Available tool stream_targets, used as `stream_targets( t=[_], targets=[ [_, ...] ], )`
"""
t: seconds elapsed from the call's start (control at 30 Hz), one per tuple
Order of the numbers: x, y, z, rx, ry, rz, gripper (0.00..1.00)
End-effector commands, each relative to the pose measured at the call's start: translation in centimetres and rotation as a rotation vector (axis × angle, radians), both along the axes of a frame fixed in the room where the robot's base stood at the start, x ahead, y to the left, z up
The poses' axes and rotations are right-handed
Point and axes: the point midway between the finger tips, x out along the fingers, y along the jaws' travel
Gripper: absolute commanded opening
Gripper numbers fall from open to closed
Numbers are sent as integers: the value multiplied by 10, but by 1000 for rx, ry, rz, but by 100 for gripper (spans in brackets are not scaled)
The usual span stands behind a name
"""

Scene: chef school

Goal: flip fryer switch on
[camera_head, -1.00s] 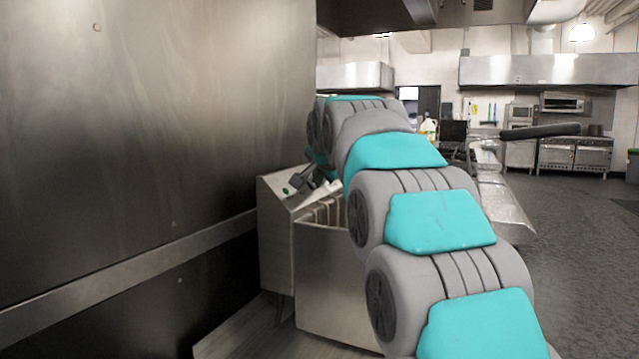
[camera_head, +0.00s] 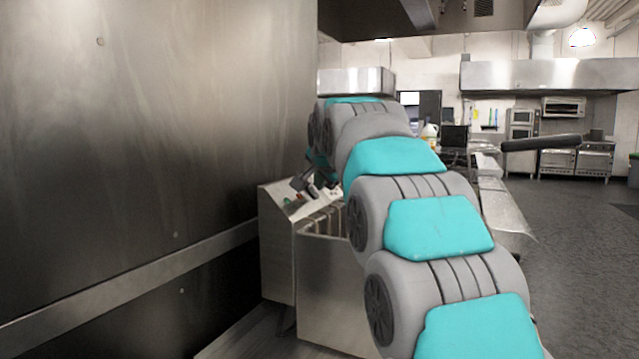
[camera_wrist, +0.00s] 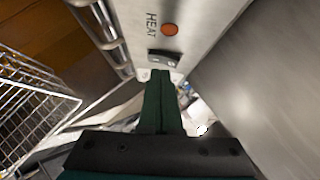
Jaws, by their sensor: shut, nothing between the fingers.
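The fryer (camera_head: 278,245) is a steel cabinet beside the dark steel wall in the head view, with its sloped control panel on top. In the wrist view the panel (camera_wrist: 205,25) carries the word HEAT, an orange round light and a small black rocker switch (camera_wrist: 164,57). My gripper (camera_wrist: 160,74) is shut and empty, its dark green fingers pointing at the switch with their tips just beside it. I cannot tell if they touch. In the head view my gripper (camera_head: 303,184) is over the panel, partly hidden by my arm. The switch's position is unclear.
A wire fry basket (camera_wrist: 35,105) is at the left in the wrist view. A steel wall (camera_head: 150,130) stands close on the left of the fryer. A counter with a jug (camera_head: 429,133) is behind my arm. Open floor (camera_head: 580,240) lies to the right.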

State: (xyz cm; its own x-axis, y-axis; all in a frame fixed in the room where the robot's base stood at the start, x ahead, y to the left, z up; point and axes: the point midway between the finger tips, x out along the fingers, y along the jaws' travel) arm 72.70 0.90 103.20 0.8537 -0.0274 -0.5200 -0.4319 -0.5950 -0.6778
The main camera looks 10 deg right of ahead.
Motion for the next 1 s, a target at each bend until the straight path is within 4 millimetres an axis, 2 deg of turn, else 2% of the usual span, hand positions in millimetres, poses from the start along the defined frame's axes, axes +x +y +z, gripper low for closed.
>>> stream_targets(
  t=[0.17,0.37,0.4,0.47,0.6,0.8,1.0],
  targets=[
    [-4,-6,6,1,-2,0,0],
    [-19,-25,25,0,-4,-1,0],
    [-23,-30,29,0,-4,0,0],
    [-35,-29,30,-1,-2,1,0],
    [-65,-30,45,-1,-5,1,0],
    [-99,-31,60,0,-1,2,0],
    [-112,-31,67,0,-2,2,0]
  ],
)
